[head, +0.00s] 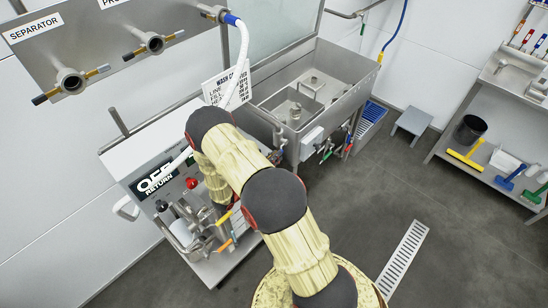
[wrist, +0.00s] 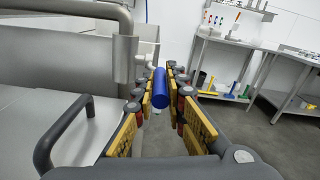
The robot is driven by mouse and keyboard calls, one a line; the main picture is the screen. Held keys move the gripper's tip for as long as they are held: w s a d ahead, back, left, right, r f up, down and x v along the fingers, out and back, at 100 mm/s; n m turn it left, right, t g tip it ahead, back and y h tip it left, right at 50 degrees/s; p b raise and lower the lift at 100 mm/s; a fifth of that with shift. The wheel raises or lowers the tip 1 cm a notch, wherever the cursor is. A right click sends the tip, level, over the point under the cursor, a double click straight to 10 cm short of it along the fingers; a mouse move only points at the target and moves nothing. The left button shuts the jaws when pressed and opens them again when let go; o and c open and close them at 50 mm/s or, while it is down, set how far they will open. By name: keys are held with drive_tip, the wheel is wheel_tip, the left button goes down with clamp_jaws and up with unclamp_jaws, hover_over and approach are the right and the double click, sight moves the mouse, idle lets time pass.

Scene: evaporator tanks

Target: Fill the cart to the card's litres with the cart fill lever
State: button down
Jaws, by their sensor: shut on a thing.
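My gripper (wrist: 157,82) is shut on a blue cylindrical grip (wrist: 160,90), seen nearly end-on between its yellow-padded fingers in the wrist view. What the grip is attached to is hidden, so I cannot confirm that it is the cart fill lever. In the head view my gripper (head: 223,232) is low beside the steel cart unit (head: 125,160), partly covered by my arm. A display on this unit reads "OFF RETURN" (head: 155,181).
A white hose (head: 243,50) hangs from the steel "SEPARATOR" panel (head: 100,45). A steel sink (head: 320,85) stands behind my arm. A bench (head: 480,165) with brushes and a black bucket is at right. The grey floor around the drain grate (head: 403,258) is clear.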

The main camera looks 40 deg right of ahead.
idle(0.4)
drive_tip(key=r+y+p, duration=0.1)
drive_tip(key=r+p, duration=0.1)
drive_tip(key=p, duration=0.1)
drive_tip(key=shift+d+r+y+p, duration=0.2)
drive_tip(key=shift+r+y+p, duration=0.3)
drive_tip(key=shift+y+p, duration=0.55)
drive_tip(key=shift+d+r+y+p, duration=0.2)
drive_tip(key=shift+r+y+p, duration=0.35)
drive_tip(key=shift+p, duration=0.6)
drive_tip(key=shift+d+r+y+p, duration=0.15)
drive_tip(key=shift+y+p, duration=0.4)
drive_tip(key=shift+y, duration=0.05)
drive_tip(key=shift+w, duration=0.1)
drive_tip(key=c, duration=1.8)
unclamp_jaws()
